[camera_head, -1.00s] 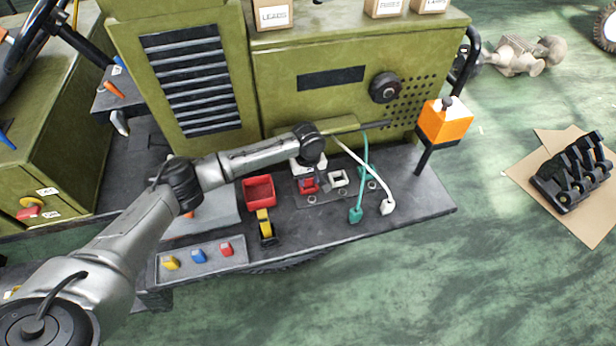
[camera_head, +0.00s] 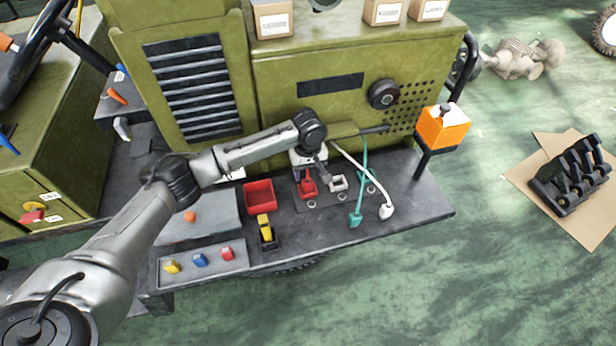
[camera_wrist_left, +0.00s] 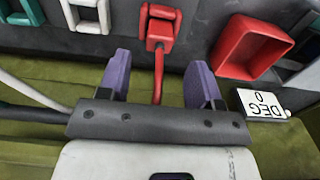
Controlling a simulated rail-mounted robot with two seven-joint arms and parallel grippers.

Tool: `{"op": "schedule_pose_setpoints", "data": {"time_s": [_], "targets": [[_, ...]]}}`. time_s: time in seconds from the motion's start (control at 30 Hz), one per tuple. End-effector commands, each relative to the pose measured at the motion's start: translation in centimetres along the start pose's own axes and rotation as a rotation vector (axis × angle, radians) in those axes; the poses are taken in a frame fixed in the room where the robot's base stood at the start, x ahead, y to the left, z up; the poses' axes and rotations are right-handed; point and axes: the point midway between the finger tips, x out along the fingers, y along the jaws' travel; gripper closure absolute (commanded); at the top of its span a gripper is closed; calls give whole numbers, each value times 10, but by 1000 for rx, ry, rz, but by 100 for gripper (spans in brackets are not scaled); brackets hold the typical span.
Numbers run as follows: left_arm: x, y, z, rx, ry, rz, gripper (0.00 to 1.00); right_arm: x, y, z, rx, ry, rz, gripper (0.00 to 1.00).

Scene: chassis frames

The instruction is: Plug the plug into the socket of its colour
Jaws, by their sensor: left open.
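My left gripper (camera_head: 308,168) hangs over the shelf by the cabinet front. In the left wrist view its two purple fingers (camera_wrist_left: 158,85) stand wide apart with nothing gripped. A red plug (camera_wrist_left: 160,30) on a red cable (camera_wrist_left: 158,80) shows beyond the fingertips, between their lines; it appears at or in a red frame, and I cannot tell how far it is seated. In the head view this red piece (camera_head: 308,187) lies just below the gripper. A white socket (camera_head: 338,183) and a teal socket (camera_head: 365,174) stand to its right. The white plug (camera_head: 387,211) and teal plug (camera_head: 355,220) lie near the shelf's front edge on their cables.
A red bin (camera_head: 260,196) and a yellow-and-black item (camera_head: 265,229) stand to the left. A tray (camera_head: 212,269) holds yellow, blue and red pieces. An orange box (camera_head: 443,127) stands on a post at the right. The cabinet (camera_head: 345,60) closes off the back.

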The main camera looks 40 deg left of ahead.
Motion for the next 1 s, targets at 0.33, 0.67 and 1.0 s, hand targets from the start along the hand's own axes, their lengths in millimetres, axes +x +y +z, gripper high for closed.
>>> {"op": "schedule_pose_setpoints", "data": {"time_s": [0.33, 0.67, 1.0], "targets": [[-51, 0, 0, 0, 1, 1, 41, -11, 1, -3, -4, 0, 3, 57], [-58, 0, 2, 9, -1, -1, 41, -12, 3, -3, -10, -1, 8, 57], [34, 1, 119, 467, -8, 68, 41, -12, 2, -4, -5, 0, 3, 57]]}}
